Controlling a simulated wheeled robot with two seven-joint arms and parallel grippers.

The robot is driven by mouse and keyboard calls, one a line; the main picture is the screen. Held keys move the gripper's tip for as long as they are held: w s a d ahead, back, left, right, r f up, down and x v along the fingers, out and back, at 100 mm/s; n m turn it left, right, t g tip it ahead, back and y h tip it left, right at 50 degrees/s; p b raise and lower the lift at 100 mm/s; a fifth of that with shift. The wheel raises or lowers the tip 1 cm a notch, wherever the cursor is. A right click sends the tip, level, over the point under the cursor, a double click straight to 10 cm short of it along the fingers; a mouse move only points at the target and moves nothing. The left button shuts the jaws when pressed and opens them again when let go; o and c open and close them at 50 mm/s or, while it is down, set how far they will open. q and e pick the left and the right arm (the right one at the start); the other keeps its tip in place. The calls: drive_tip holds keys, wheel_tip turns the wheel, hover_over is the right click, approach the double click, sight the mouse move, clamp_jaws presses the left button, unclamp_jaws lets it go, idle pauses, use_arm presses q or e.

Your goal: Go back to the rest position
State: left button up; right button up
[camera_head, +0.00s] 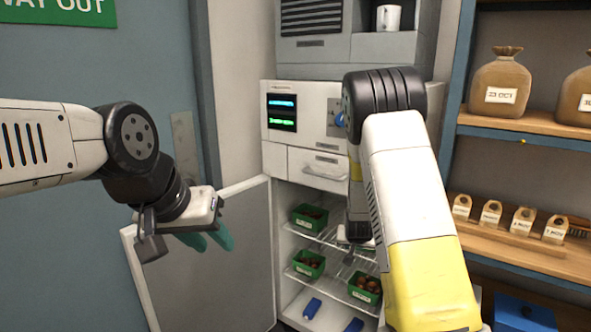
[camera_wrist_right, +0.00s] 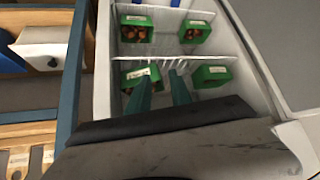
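My left gripper (camera_head: 208,241) hangs in front of the open cabinet door, its teal fingers apart and nothing between them. My right arm reaches down in front of the open cabinet. Its gripper is largely hidden behind the arm in the head view. In the right wrist view the right gripper's (camera_wrist_right: 161,88) two teal fingers are apart and empty, pointing toward the cabinet's wire shelves. Green boxes with chestnuts stand on these shelves: upper left (camera_head: 309,218), lower left (camera_head: 308,264) and lower right (camera_head: 364,288). Several boxes show in the right wrist view (camera_wrist_right: 137,31).
The cabinet door (camera_head: 205,265) stands open on the left. Blue items (camera_head: 312,308) lie on the cabinet floor. A shelf unit (camera_head: 540,122) at right holds sacks (camera_head: 500,82) and small labelled bags (camera_head: 491,212). A blue box (camera_head: 523,314) is at lower right.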

drive_tip(key=s+a+r+g+y, duration=0.1)
drive_tip(key=s+a+r+y, duration=0.1)
drive_tip(key=s+r, duration=0.65)
drive_tip(key=s+a+r+y, duration=0.2)
drive_tip(key=s+r, duration=0.4)
drive_tip(key=r, duration=0.5)
drive_tip(key=s+r+n, duration=0.1)
drive_tip(key=s+r, duration=0.2)
drive_tip(key=s, duration=0.7)
drive_tip(key=s+r+n+g, duration=0.1)
drive_tip(key=s+r+n, duration=0.1)
drive_tip(key=s, duration=0.8)
drive_tip(key=shift+a+r, duration=0.2)
drive_tip(key=shift+r, duration=0.65)
drive_tip(key=shift+o, duration=0.4)
drive_tip(key=shift+w, duration=0.1)
